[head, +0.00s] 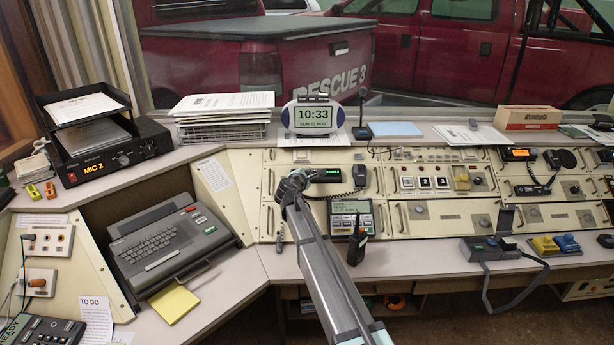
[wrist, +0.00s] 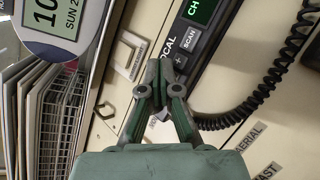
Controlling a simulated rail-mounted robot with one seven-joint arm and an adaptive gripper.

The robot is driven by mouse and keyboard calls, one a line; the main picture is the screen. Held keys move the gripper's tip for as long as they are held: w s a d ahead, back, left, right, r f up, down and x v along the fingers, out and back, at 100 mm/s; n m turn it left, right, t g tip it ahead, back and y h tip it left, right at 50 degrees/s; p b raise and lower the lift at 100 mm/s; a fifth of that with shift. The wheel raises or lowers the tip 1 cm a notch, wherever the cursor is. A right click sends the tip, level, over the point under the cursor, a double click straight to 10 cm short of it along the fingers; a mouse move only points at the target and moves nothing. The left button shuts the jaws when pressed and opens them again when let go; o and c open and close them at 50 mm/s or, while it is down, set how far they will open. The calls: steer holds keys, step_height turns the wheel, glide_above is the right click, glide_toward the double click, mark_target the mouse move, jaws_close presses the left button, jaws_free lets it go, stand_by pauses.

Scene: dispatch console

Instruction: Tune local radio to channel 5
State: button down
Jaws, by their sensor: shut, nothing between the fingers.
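The local radio (head: 325,175) is a dark panel unit with a small green display, in the middle of the console in the head view. In the wrist view the radio (wrist: 212,38) has a green display showing "CH", with the channel digit cut off by the frame. A SCAN button (wrist: 190,39) and a plus button (wrist: 180,62) sit below the display, beside "LOCAL" lettering. My gripper (wrist: 161,72) is shut and empty, its tips close to the radio's button end. I cannot tell whether they touch it. In the head view my gripper (head: 295,180) covers the radio's left end.
A handset (head: 359,175) with a coiled cord (wrist: 268,92) is right of the radio. A round-sided clock (head: 312,117) and a paper stack (head: 222,105) stand behind. A walkie-talkie (head: 357,246) stands in front of a lower display unit (head: 353,218). Panel handles surround the radio.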

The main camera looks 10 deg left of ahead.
steer(key=shift+s+r, duration=0.25)
steer(key=shift+r, duration=0.15)
steer(key=s+r+p, duration=0.1)
steer(key=r, duration=0.1)
steer(key=s+r+p, duration=0.1)
steer(key=r, duration=0.1)
steer(key=shift+s+d+r+p, duration=0.1)
steer(key=shift+s+d+p, duration=0.1)
steer(key=shift+s+p, duration=0.15)
stand_by(0.5)
